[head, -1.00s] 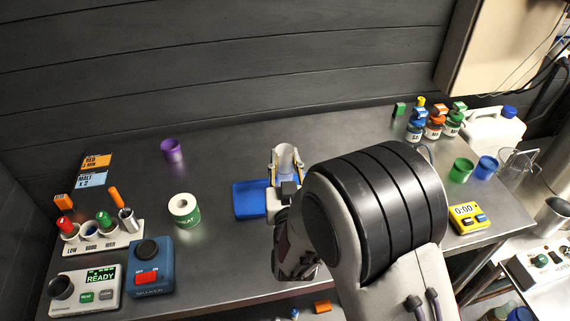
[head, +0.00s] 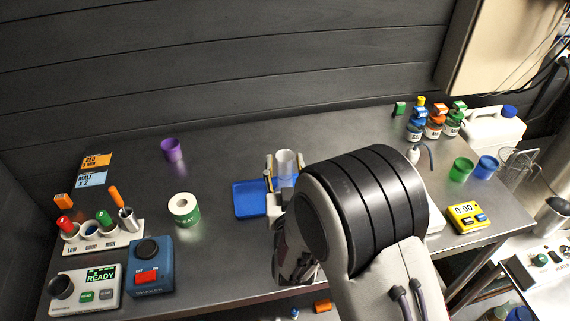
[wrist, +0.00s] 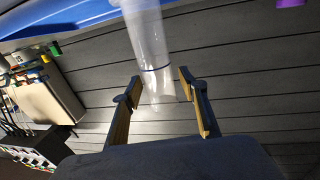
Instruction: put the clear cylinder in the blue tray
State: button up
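The clear cylinder (head: 285,165) stands upright at the right part of the blue tray (head: 249,200). Its lower end shows against the blue, though its exact contact with the tray floor is hidden. In the wrist view the cylinder (wrist: 148,40) runs from the blue tray (wrist: 50,16) at the top down between my fingers. My gripper (wrist: 160,82) is open around the cylinder, with a visible gap at the right finger. In the head view my gripper (head: 284,166) has one finger on each side of the cylinder. My arm hides the tray's right front.
Green (head: 461,169) and blue (head: 486,167) cups and a yellow timer (head: 466,216) are at right. The bench behind the tray is clear.

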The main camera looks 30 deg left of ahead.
jog(key=shift+r, duration=0.15)
jog(key=v, duration=1.2)
dwell(0.4)
jog(key=shift+w, duration=0.1)
dwell(0.6)
jog(key=w+d+r+m+g+h, duration=0.25)
jog(key=w+d+r+h, duration=0.2)
jog(key=w+d, duration=0.4)
jog(key=d+r+m+g+h, duration=0.15)
jog(key=d+r, duration=0.25)
jog(key=d, duration=0.8)
jog(key=s+d+r+m+g+h, duration=0.3)
jog(key=s+d+g+h, duration=0.1)
jog(key=s+d, duration=1.7)
jog(key=shift+s+d+g+h, duration=0.3)
jog(key=shift+d+g, duration=0.2)
jog(key=shift+d, duration=0.45)
